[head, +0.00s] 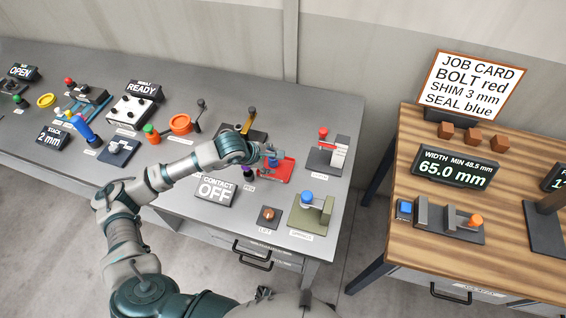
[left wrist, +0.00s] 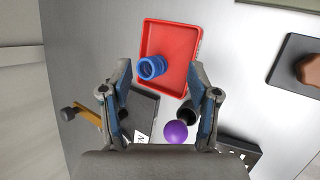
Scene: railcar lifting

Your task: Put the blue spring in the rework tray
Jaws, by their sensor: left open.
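The blue spring (left wrist: 152,67) lies within the walls of a red tray (left wrist: 183,32) in the left wrist view. The lettering on the tray's rim is too small to read. My left gripper (left wrist: 160,78) is open, its two fingers apart on either side of the spring and not closed on it. In the head view the left gripper (head: 268,154) is over the red tray (head: 284,175), and the spring is hard to make out there.
A purple ball-topped part (left wrist: 176,132) stands close to the tray's near side. An orange-handled lever (left wrist: 85,118) is to the left. In the head view a green fixture with a blue knob (head: 307,197) and a red-knobbed stand (head: 323,133) flank the tray.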

